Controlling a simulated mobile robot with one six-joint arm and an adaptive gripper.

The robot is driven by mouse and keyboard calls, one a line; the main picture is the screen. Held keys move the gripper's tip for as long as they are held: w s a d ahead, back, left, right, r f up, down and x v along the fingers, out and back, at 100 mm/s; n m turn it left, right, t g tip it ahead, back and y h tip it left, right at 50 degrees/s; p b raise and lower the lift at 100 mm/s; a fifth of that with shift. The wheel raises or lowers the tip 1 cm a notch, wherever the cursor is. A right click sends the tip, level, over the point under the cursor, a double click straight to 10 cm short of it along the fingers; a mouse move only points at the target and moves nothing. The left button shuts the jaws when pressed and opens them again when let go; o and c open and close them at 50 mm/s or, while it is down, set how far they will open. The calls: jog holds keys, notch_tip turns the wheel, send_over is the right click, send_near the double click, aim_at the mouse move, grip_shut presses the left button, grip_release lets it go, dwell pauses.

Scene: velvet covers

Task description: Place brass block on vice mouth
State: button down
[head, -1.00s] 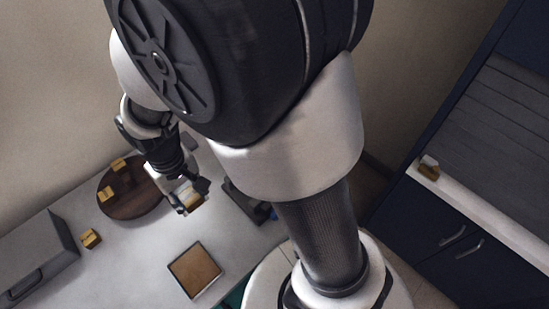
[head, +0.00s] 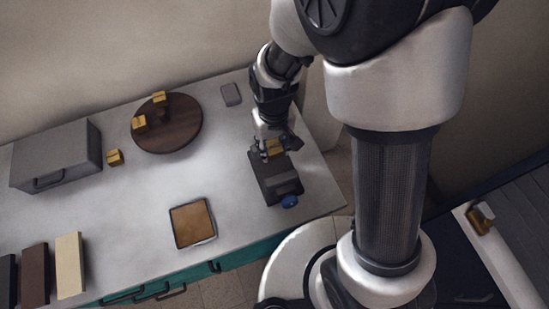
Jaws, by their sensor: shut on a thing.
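The dark grey vice (head: 281,186) with a blue knob (head: 289,201) stands near the right end of the white table. My gripper (head: 272,143) points down over the back end of the vice. It is shut on a brass block (head: 273,151), which shows between the fingers. The block is at or just above the vice's back part; I cannot tell whether they touch. The vice mouth is largely hidden by the block and fingers.
A round dark wooden board (head: 180,132) carries more brass blocks (head: 140,123); another block (head: 114,158) lies beside a grey box (head: 60,155). A brown square tray (head: 191,222) is at the front. A grey slab (head: 231,94) lies behind. The table between is clear.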

notch_tip(320, 180, down, 10)
jog(key=b, duration=0.3)
jog(key=shift+f, duration=0.1)
jog(key=c, duration=1)
grip_release()
notch_tip(320, 180, up, 13)
jog(key=p, duration=0.4)
jog(key=shift+d+f+p, duration=0.15)
jog(key=shift+p, duration=0.15)
notch_tip(320, 180, up, 8)
jog(key=t, duration=0.1)
send_over(274, 168)
jog(key=d, duration=0.3)
jog(key=s+d+r+m+t, duration=0.1)
jog(key=s+d+r, duration=0.3)
jog(key=s+r, duration=0.2)
jog(key=s+d+r+m+t, duration=0.2)
jog(key=s+d+r, duration=0.2)
jog(key=s+r, duration=0.3)
jog(key=shift+s+r+t, duration=0.3)
jog(key=shift+r, duration=0.1)
